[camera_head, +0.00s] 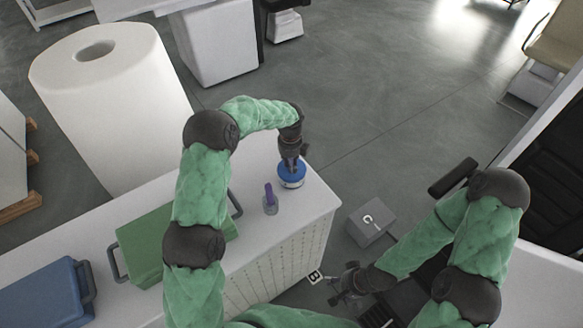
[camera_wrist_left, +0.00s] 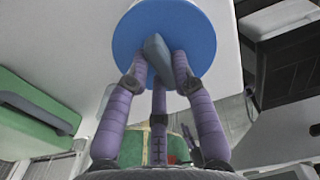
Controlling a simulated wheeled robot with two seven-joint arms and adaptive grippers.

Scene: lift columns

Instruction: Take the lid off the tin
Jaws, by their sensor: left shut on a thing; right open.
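The round tin with its blue lid (camera_head: 291,175) is near the far right end of the white counter in the head view. In the left wrist view the blue lid (camera_wrist_left: 203,40) fills the top middle, with a grey knob (camera_wrist_left: 157,52) at its centre. My left gripper (camera_head: 291,163) is above the lid, and its purple fingers (camera_wrist_left: 158,75) are shut around the knob. The head view does not show clearly whether the lid is apart from the tin. My right gripper (camera_head: 348,284) is open and empty, low beyond the counter's right side.
A small grey container with a purple upright part (camera_head: 270,200) stands close to the tin. A green case (camera_head: 143,243) and a blue case (camera_head: 42,296) lie on the white counter (camera_head: 316,203), further left. A grey box marked C (camera_head: 370,222) is to its right. A large white roll (camera_head: 115,110) stands behind.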

